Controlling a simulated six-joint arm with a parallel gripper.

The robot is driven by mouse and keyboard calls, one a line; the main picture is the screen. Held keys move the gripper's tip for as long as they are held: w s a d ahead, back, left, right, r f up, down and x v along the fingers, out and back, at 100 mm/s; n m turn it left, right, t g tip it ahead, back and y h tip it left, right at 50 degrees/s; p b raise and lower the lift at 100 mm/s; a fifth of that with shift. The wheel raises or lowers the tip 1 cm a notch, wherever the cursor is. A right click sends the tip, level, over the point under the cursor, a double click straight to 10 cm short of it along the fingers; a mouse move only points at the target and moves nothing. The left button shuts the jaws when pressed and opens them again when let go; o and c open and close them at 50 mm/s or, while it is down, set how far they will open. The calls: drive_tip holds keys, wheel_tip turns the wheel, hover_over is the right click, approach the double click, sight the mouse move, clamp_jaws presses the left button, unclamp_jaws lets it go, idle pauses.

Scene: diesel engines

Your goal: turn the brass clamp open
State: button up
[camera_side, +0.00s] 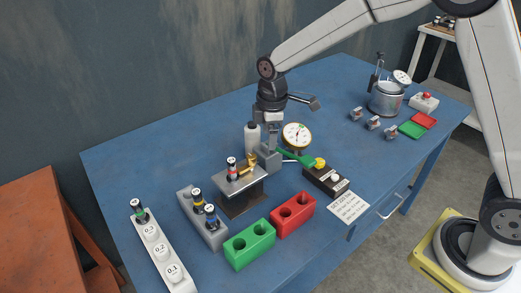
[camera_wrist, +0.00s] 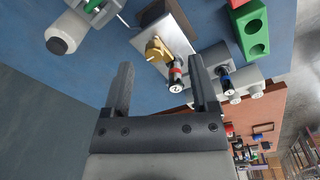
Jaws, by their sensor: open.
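The brass clamp (camera_side: 249,161) sits at the right end of a metal plate on a dark block, beside a small upright part with a red band (camera_side: 231,168). In the wrist view the clamp (camera_wrist: 156,48) shows ahead of my jaws, with the red-banded part (camera_wrist: 174,76) touching or close to it; I cannot tell which. My gripper (camera_side: 272,138) points down behind the fixture, partly hidden in the side view. In the wrist view my gripper (camera_wrist: 160,68) is open, its fingers apart with nothing between them; the clamp lies beyond the fingertips.
A white cylinder (camera_side: 252,137) and a dial gauge (camera_side: 296,135) stand close to my gripper. A green lever (camera_side: 292,156) reaches right from the fixture. A grey block (camera_side: 203,222), a green block (camera_side: 249,245) and a red block (camera_side: 293,215) stand in front. The back left of the table is clear.

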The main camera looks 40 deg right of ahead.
sight(251, 156)
drive_tip(key=w+a+n, duration=0.3)
drive_tip(key=shift+w+f+g, duration=0.2)
drive_tip(key=shift+w+g, duration=0.1)
drive_tip(key=shift+f, duration=0.15)
drive_tip(key=shift+f, duration=3.75)
clamp_jaws()
